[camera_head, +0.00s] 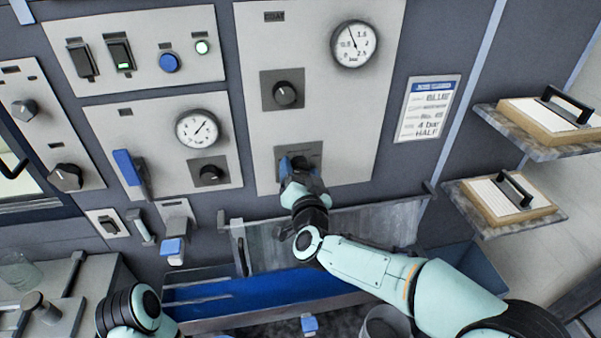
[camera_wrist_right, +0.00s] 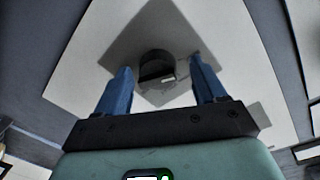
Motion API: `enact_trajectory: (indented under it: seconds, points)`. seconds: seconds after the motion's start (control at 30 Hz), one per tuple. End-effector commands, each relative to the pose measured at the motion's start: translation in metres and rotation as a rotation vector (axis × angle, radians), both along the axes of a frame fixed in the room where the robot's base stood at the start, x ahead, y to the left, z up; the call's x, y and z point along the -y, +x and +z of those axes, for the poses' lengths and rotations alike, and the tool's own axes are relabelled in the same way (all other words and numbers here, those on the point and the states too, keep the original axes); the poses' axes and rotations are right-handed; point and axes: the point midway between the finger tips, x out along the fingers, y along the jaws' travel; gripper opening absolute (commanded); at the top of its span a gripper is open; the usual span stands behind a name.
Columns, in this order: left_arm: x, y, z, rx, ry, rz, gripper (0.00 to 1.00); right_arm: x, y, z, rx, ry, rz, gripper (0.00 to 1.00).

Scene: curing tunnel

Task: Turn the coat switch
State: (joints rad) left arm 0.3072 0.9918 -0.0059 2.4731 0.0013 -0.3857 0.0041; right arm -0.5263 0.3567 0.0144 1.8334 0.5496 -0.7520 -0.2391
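The coat panel (camera_head: 330,110) is a pale plate with a "COAT" label at its top. The coat switch is a dark knob (camera_wrist_right: 157,66) on a grey square plate low on this panel; in the head view my right gripper mostly covers it. My right gripper (camera_head: 299,163) is at that plate, and in the wrist view its two blue fingers (camera_wrist_right: 160,72) are apart, one on each side of the knob. I cannot tell whether they touch it. My left arm shows at the bottom left of the head view, its gripper not visible.
Above the switch are another dark knob (camera_head: 285,94) and a round gauge (camera_head: 354,44). A job card (camera_head: 427,108) hangs to the right. Below are a clear flap (camera_head: 380,222) and a blue trough (camera_head: 250,292). Shelves with handled boards (camera_head: 510,193) stick out at right.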

Motion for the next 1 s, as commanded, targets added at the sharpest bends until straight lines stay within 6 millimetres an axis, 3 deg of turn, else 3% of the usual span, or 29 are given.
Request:
enact_trajectory:
  seconds: [0.27,0.7,1.0]
  points:
    - [0.000,-0.003,-0.006,-0.003,0.000,0.000,0.69,0.002,-0.015,-0.002,-0.003,0.001,0.002,0.70]
    - [0.000,-0.013,-0.025,-0.015,0.000,0.000,0.69,0.015,-0.106,0.003,0.000,0.000,0.001,0.70]
    - [0.000,-0.014,-0.028,-0.016,0.000,0.000,0.69,0.020,-0.132,0.005,-0.001,0.000,-0.001,0.70]
